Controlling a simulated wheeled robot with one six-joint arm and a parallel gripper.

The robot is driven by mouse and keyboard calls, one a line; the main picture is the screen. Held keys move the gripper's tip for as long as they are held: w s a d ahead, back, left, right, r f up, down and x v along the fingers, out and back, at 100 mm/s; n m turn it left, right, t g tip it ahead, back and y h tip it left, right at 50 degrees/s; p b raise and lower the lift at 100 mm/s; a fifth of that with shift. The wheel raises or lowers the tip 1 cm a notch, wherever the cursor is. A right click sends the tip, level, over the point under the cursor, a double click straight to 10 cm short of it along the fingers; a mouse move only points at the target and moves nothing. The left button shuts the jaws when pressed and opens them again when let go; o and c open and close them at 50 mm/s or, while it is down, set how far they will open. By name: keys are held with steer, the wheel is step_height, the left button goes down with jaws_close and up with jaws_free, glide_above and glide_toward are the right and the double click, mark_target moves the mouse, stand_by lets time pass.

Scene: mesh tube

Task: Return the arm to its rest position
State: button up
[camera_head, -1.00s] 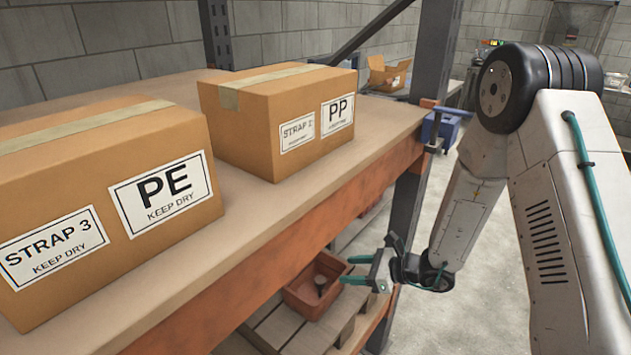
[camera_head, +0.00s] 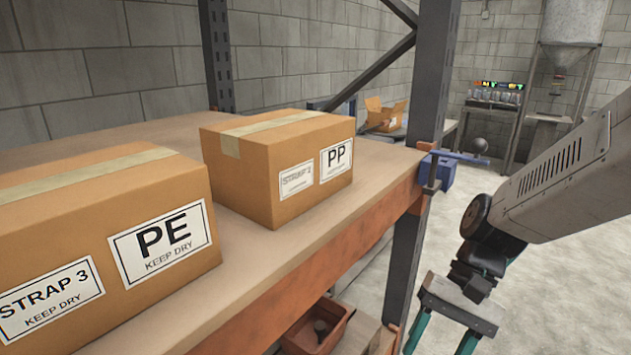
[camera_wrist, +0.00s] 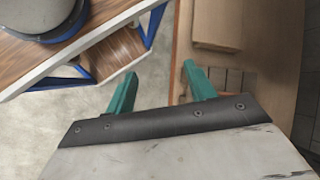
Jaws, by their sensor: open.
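My gripper (camera_head: 440,338) hangs at the lower right of the head view, with its green fingers pointing down and partly cut off by the bottom edge. In the wrist view, the two green fingers of my gripper (camera_wrist: 160,85) stand apart with nothing between them. It is open and empty, clear of the shelf and boxes. My arm (camera_head: 560,180) comes in from the right edge, bent, with its upper part out of the picture.
Cartons marked PE (camera_head: 100,230) and PP (camera_head: 280,165) sit on the wooden shelf (camera_head: 255,255). A dark post (camera_head: 405,240) and blue clamp (camera_head: 440,172) stand left of my arm. A brown bin (camera_head: 318,330) is below. Concrete floor at right is free.

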steer(key=s+d+r+n+t+h, duration=0.3)
steer(key=s+d+r+t+h, duration=0.2)
steer(key=r, duration=0.6)
steer(key=shift+s+d+n+t, duration=0.3)
steer(key=shift+s+d+t, duration=0.2)
steer(key=shift+s+d, duration=1.05)
steer(key=shift+w+d, duration=0.25)
